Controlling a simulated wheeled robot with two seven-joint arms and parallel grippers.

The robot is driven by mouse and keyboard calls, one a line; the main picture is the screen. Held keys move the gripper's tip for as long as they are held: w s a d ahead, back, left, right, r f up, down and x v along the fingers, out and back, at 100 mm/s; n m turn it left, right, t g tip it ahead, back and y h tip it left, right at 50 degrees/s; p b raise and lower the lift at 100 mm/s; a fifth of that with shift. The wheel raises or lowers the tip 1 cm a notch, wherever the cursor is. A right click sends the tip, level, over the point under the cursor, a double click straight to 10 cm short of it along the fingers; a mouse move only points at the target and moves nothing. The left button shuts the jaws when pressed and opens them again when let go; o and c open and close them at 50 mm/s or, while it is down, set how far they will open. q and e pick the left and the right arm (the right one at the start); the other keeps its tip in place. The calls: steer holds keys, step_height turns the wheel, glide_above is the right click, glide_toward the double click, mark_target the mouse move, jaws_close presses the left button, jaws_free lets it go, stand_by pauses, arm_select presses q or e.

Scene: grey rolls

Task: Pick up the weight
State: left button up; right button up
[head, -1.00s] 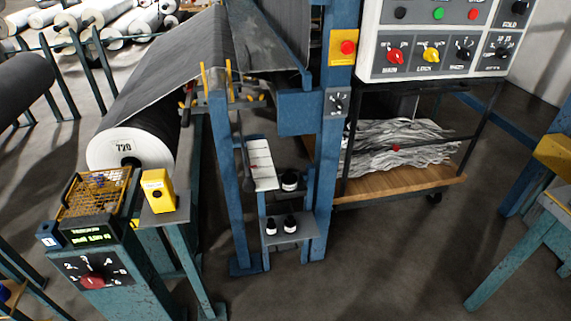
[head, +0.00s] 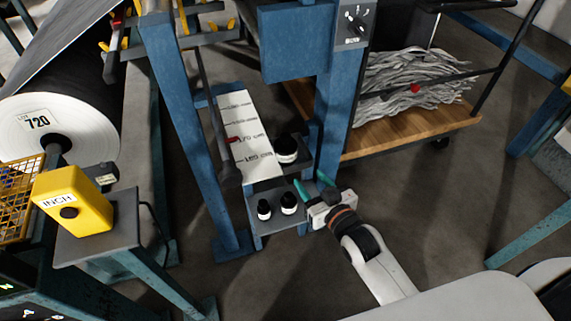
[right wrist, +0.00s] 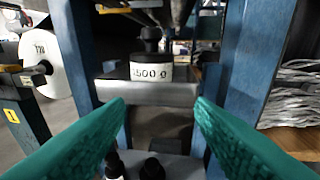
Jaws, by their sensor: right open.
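A black weight with a white label band (head: 287,150) stands upright on the upper shelf of a blue stand. In the right wrist view the weight (right wrist: 151,72) reads what looks like "1500 g" and shows beyond the fingertips. Two smaller dark weights (head: 264,209) (head: 289,203) stand on the lower shelf; their tops show at the bottom of the right wrist view (right wrist: 152,168). My right gripper (head: 311,186) has green fingers spread apart with nothing between them, at the right side of the lower shelf. It also shows in the right wrist view (right wrist: 160,112). My left gripper is out of view.
Blue posts (head: 335,110) flank the shelves. A white scale plate (head: 246,140) stands left of the weight. A yellow INCH box (head: 72,203) and a large roll (head: 50,130) are at left. A wooden-decked cart (head: 410,135) with grey strips is at right.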

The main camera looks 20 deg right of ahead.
steer(key=t, duration=0.1)
glide_toward(288, 140)
steer(key=shift+y, duration=0.3)
steer(key=w, duration=0.1)
steer(key=w+b, duration=0.1)
steer(key=w, duration=0.3)
steer(key=shift+w+a+f, duration=0.25)
steer(key=shift+f, duration=0.05)
steer(key=shift+w+a+f+b, duration=0.1)
steer(key=shift+w+a+b, duration=0.15)
steer(key=shift+w, duration=0.7)
steer(key=shift+w+a+f+b, duration=0.1)
steer(key=shift+w+a+b, duration=0.1)
steer(key=shift+w, duration=0.75)
steer(key=shift+w+a+f+b, duration=0.1)
steer(key=shift+w+a+b, duration=0.15)
steer(key=shift+w, duration=0.7)
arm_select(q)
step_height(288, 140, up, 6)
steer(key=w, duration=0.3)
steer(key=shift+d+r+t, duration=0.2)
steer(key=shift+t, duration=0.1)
arm_select(e)
jaws_close()
steer(key=shift+r+t, duration=0.3)
